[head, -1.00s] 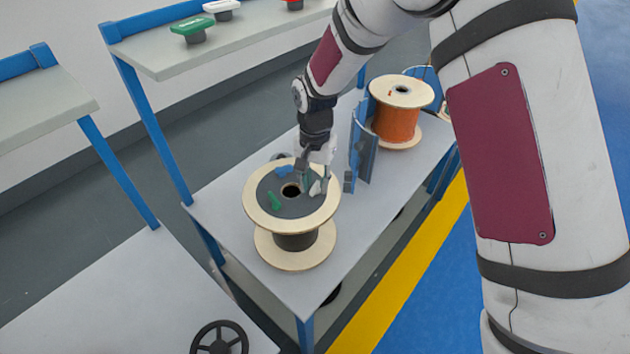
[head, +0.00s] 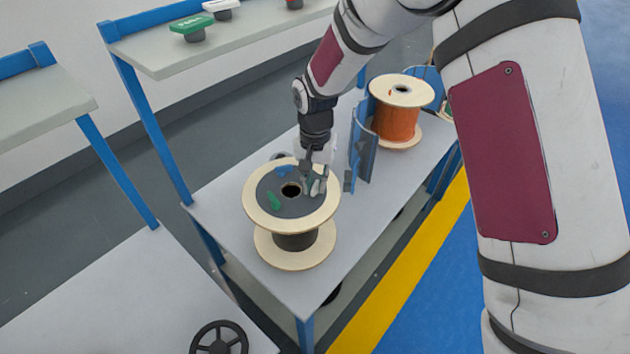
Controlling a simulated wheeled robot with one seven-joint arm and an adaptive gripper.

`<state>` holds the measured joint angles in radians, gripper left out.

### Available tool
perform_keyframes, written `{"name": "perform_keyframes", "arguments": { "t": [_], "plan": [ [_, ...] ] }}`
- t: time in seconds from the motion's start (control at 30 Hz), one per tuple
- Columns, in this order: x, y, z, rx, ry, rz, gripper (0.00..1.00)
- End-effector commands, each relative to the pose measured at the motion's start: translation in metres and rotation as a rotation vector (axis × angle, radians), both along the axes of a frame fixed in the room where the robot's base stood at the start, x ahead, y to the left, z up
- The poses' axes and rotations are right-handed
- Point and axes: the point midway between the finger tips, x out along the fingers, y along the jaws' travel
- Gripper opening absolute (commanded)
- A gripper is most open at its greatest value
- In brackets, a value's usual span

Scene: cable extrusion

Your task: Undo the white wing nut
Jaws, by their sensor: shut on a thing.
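The white wing nut (head: 315,188) sits at the right side of the dark round plate (head: 288,205) on top of the near spool (head: 251,216). My gripper (head: 315,182) points down over it and is shut on it; the fingers hide part of the nut. On the same plate, a green wing nut (head: 274,201) lies at the front left and a blue wing nut (head: 286,169) at the back. The plate has a dark hole at its middle.
An orange cable spool (head: 396,122) stands behind at the right, next to blue upright panels (head: 362,150) close to my gripper. A shelf (head: 240,40) at the back left holds green, white and red knobs. A black handwheel (head: 219,340) is at the front. The table (head: 225,200) is clear at left.

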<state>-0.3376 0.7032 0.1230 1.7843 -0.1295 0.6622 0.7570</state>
Motion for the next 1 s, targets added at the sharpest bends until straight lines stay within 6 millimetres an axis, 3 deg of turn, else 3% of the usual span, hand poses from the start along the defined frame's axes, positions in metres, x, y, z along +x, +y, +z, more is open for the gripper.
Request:
{"name": "perform_keyframes", "arguments": {
  "t": [1.0],
  "plan": [
    [0.0018, -0.0068, -0.0012, 0.001, 0.001, 0.930, 0.00]
  ]
}}
